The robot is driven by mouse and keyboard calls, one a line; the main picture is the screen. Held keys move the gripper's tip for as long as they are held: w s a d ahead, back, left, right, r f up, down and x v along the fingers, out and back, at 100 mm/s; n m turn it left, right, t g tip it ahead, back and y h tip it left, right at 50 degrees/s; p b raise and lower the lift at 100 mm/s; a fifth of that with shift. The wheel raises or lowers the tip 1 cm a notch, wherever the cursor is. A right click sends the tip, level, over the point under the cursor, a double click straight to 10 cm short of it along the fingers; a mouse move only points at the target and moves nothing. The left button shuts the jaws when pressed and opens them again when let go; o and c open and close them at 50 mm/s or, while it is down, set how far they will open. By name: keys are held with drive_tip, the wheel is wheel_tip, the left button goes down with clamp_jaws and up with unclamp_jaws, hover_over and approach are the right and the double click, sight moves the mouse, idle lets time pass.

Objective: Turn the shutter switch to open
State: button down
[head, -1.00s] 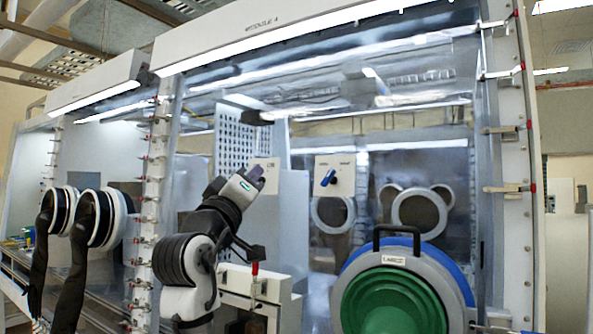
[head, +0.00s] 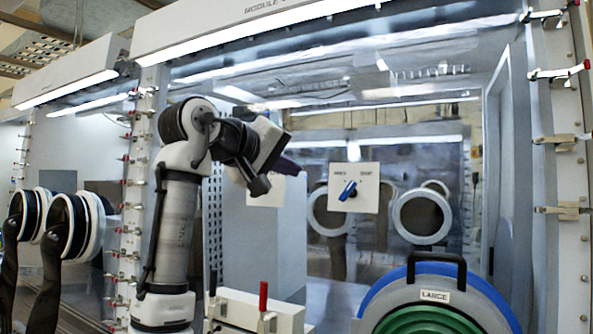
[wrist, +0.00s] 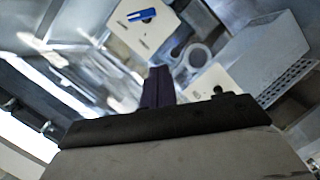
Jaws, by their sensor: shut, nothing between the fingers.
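The shutter switch is a blue knob (head: 349,190) on a white plate (head: 368,201) with small labels at its upper left and upper right. The knob is tilted, its upper end leaning right; I cannot read the labels surely. In the wrist view the knob (wrist: 142,15) and its plate (wrist: 145,35) show at the top. My gripper (head: 288,167) is left of the plate in the head view, apart from the knob. Its purple fingers (wrist: 158,88) are shut and empty.
A large green and blue round port (head: 425,295) with a black handle stands at the lower right. A white box with a red-handled lever (head: 263,297) is below my arm. Black gloved ports (head: 75,225) are at the left. Clamps (head: 562,140) line the right frame.

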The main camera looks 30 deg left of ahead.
sight(348, 191)
drive_tip(key=shift+w+d+f+p, duration=0.55)
drive_tip(key=shift+w+d+f, duration=0.25)
drive_tip(key=shift+w, duration=0.45)
drive_tip(key=shift+w+d+f+p, duration=0.65)
drive_tip(key=shift+w+d, duration=0.3)
drive_tip(key=shift+w, duration=0.25)
drive_tip(key=shift+w+d+f+p, duration=0.5)
drive_tip(key=shift+w+d+f, duration=0.3)
drive_tip(key=shift+w, duration=0.45)
